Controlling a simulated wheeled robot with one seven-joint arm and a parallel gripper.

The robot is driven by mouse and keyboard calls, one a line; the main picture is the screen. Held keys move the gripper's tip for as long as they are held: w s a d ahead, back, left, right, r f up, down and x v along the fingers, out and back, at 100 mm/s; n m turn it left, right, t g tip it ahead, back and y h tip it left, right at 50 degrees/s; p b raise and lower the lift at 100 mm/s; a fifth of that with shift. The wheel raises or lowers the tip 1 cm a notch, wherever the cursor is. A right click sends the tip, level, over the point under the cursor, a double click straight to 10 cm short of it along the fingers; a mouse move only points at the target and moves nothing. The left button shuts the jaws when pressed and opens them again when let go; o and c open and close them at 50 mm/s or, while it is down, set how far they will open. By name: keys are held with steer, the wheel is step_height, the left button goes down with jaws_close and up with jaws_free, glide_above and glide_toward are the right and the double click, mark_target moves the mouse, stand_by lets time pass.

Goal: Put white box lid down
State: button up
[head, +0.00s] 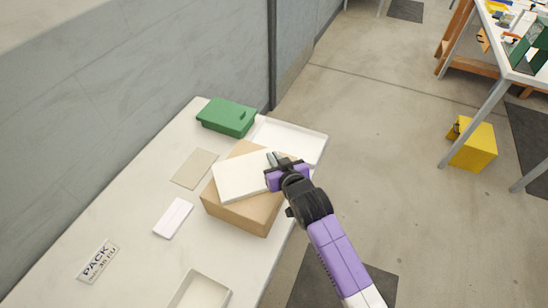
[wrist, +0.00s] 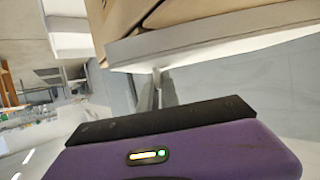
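The white box lid (head: 240,176) is a shallow white rectangle above the brown cardboard box (head: 240,215), covering part of its top. My gripper (head: 273,160) is at the lid's right edge, with a finger showing over that edge, and appears shut on it. In the wrist view the lid's pale rim (wrist: 215,38) runs across the top, with a finger of my gripper (wrist: 157,85) against it. I cannot tell whether the lid touches the cardboard box. An open white box (head: 222,290) stands at the table's near edge.
The white table (head: 135,215) also bears a green case (head: 227,117), a shallow white tray (head: 305,140), a tan card (head: 194,168), a small white box (head: 173,218) and a PACK label (head: 98,262). The table's left middle is mostly clear. A grey wall (head: 130,90) borders it.

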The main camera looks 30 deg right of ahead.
steer(key=o, duration=0.4)
steer(key=shift+c, duration=0.2)
steer(key=shift+r, duration=0.1)
steer(key=shift+r, duration=0.3)
steer(key=shift+s+r+p, duration=0.15)
steer(key=shift+p, duration=0.2)
steer(key=b+v, duration=0.1)
steer(key=v, duration=1)
steer(key=shift+s, duration=0.3)
steer(key=shift+r, duration=0.15)
